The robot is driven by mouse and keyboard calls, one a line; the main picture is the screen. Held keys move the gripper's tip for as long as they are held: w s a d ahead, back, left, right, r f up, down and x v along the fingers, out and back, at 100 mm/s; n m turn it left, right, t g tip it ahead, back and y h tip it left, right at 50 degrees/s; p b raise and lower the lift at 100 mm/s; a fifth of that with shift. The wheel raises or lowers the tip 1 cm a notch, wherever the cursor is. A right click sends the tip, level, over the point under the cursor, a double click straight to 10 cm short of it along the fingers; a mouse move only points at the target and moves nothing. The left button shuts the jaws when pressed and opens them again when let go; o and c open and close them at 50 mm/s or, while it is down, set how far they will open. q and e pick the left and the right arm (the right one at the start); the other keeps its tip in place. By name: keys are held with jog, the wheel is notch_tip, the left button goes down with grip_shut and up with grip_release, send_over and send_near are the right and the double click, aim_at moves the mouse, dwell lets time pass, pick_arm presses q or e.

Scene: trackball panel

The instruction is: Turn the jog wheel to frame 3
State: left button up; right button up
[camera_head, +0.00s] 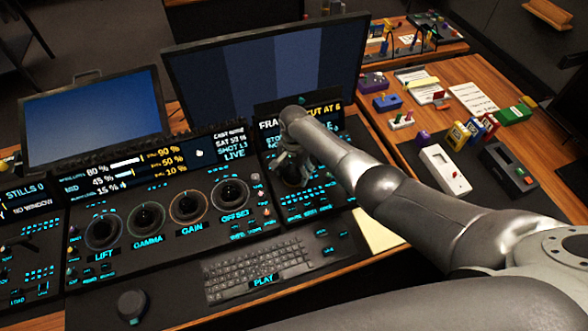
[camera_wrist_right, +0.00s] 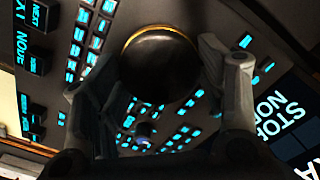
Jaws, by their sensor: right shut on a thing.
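The jog wheel (camera_head: 293,177) is a dark round knob on the right-hand control panel, partly hidden by my right gripper in the head view. In the right wrist view the jog wheel (camera_wrist_right: 160,68) is a glossy black dome with a gold rim. My right gripper (camera_head: 288,160) reaches down over it, and in the right wrist view its fingers (camera_wrist_right: 160,95) are on either side of it, shut on it. The panel display (camera_head: 325,112) reads "FRA" and "CUT AT 6"; my arm hides the frame number. My left gripper is out of view.
Left of the wheel is a row of trackballs (camera_head: 147,217) labelled lift, gamma, gain and offset. A keyboard (camera_head: 258,268) lies in front. Two monitors (camera_head: 92,118) stand behind. The wooden table (camera_head: 470,75) at right holds several coloured boxes and a white device (camera_head: 445,170).

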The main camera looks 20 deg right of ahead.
aim_at(294, 172)
jog(key=shift+w+r, duration=0.1)
jog(key=o, duration=1)
notch_tip(294, 172, up, 12)
dwell(0.5)
dwell(0.4)
